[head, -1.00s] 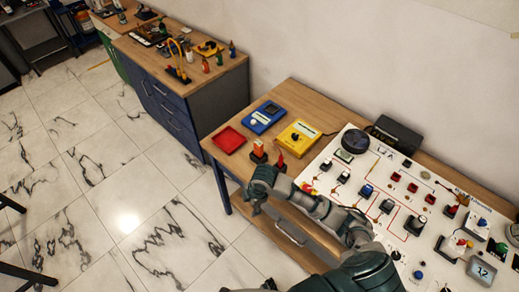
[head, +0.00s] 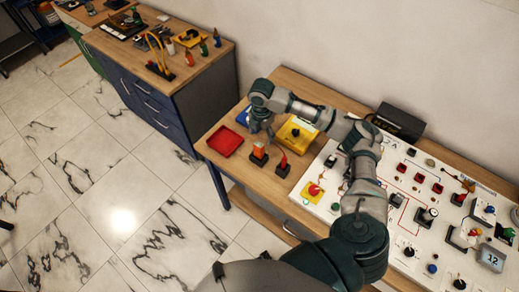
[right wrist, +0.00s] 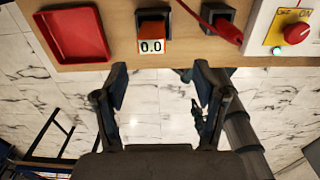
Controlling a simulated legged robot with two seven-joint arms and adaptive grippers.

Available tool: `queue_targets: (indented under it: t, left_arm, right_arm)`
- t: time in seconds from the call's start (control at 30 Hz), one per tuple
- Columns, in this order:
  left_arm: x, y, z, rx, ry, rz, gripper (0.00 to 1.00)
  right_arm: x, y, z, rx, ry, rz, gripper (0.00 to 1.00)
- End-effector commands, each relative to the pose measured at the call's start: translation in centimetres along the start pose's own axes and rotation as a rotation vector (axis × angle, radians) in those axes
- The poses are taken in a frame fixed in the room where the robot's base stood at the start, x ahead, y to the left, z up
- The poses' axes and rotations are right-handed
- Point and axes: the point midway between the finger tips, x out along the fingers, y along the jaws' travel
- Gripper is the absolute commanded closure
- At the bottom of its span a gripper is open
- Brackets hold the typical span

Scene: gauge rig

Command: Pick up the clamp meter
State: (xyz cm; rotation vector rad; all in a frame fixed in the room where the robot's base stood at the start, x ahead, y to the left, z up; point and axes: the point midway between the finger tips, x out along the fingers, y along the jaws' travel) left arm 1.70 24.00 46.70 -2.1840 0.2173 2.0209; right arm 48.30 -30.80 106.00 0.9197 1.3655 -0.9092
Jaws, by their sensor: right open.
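An orange meter with a display reading 0.0, which looks like the clamp meter (head: 259,152), stands in a small black holder near the table's front edge. It also shows at the top of the right wrist view (right wrist: 152,33), just beyond the fingertips. My right gripper (head: 262,128) hangs behind it in the head view, over the blue instrument, which it partly hides. In the right wrist view its fingers (right wrist: 157,72) are spread with nothing between them. Whether it touches anything cannot be told. My left gripper is not in view.
A red tray (head: 224,141) lies left of the meter. A red tool (head: 283,164) stands in another holder to its right. The yellow instrument (head: 298,133) is behind, partly under my arm. The white panel (head: 400,240) with switches fills the right. Floor shows before the table.

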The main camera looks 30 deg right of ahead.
Motion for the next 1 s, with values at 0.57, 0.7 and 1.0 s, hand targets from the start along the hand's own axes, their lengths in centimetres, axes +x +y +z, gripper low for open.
queue_targets:
  t: [0.57,0.7,1.0]
  left_arm:
    - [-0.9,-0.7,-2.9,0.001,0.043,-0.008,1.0]
    - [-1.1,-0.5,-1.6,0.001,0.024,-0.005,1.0]
    - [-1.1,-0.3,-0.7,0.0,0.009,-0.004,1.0]
  right_arm:
    - [8.4,0.3,0.2,0.0,0.003,-0.002,0.29]
    - [10.7,0.4,0.3,0.002,0.001,-0.002,0.29]
    - [11.6,0.5,0.1,0.0,0.0,0.001,0.29]
